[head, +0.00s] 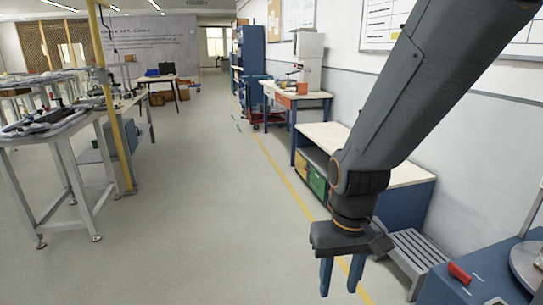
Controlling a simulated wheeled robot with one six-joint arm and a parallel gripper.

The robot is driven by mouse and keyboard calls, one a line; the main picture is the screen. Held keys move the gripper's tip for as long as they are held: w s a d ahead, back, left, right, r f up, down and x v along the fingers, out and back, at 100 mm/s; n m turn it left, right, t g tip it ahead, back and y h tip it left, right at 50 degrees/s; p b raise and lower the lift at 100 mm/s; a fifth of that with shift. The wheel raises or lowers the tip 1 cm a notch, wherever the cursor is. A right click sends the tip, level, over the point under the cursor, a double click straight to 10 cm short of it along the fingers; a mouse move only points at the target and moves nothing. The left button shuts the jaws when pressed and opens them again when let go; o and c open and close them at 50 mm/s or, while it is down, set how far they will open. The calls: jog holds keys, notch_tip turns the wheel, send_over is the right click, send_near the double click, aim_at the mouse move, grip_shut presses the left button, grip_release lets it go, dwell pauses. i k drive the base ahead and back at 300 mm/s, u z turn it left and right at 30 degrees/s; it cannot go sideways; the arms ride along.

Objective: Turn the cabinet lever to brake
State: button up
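My gripper (341,287) hangs from my dark grey arm at the lower middle of the head view. Its two blue fingers point down, apart, with nothing between them. A blue cabinet (440,292) is cut off by the bottom right corner, to the right of my gripper and apart from it. A small red part (459,272) shows on top of it. I cannot tell whether this is the lever. No brake marking can be read.
A grey slatted step (412,250) stands between my gripper and the blue cabinet. A low bench (405,172) with coloured drawers runs along the right wall, partly behind my arm. Steel tables (62,128) and a yellow post (117,120) stand at left. The middle floor is clear.

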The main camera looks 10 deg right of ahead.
aim_at(455, 270)
jog(key=z, duration=1.9)
